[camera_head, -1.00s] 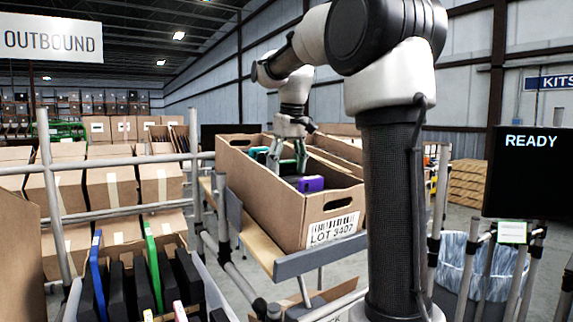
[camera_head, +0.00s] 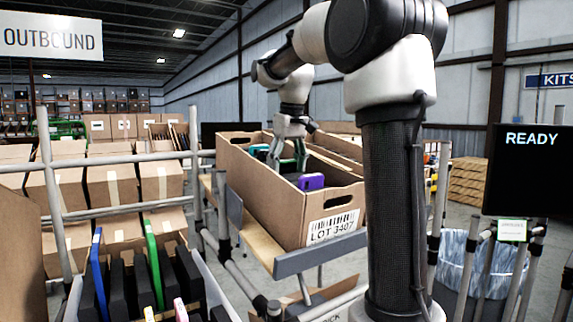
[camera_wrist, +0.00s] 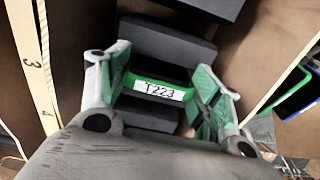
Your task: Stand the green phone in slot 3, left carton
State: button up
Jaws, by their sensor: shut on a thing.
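The green phone (camera_wrist: 162,79), labelled T223, is between the fingers of my gripper (camera_wrist: 162,88) in the wrist view. My gripper is shut on it. Dark blocks (camera_wrist: 167,47) lie on both sides of the phone. How deep the phone sits is hidden. The numbers 3 and 4 show on the carton's edge strip (camera_wrist: 37,75) to the left of it. In the head view my gripper (camera_head: 288,155) reaches down into the left carton (camera_head: 262,192), marked LOT 3407, and the phone is not clear there.
A purple item (camera_head: 311,182) and a teal item (camera_head: 259,150) are in the same carton. A second carton (camera_head: 338,148) stands beside it on the right. Blue- and green-edged phones (camera_wrist: 295,95) show beyond a carton wall at right. A rack (camera_head: 150,262) with upright items is at lower left.

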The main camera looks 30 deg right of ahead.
jog(key=o, duration=1)
jog(key=shift+o, duration=0.2)
notch_tip(320, 180, up, 12)
jog(key=s, duration=0.2)
notch_tip(320, 180, up, 7)
jog(key=s, duration=0.1)
jog(key=shift+s, duration=0.15)
jog(key=shift+f, duration=0.15)
dwell(0.4)
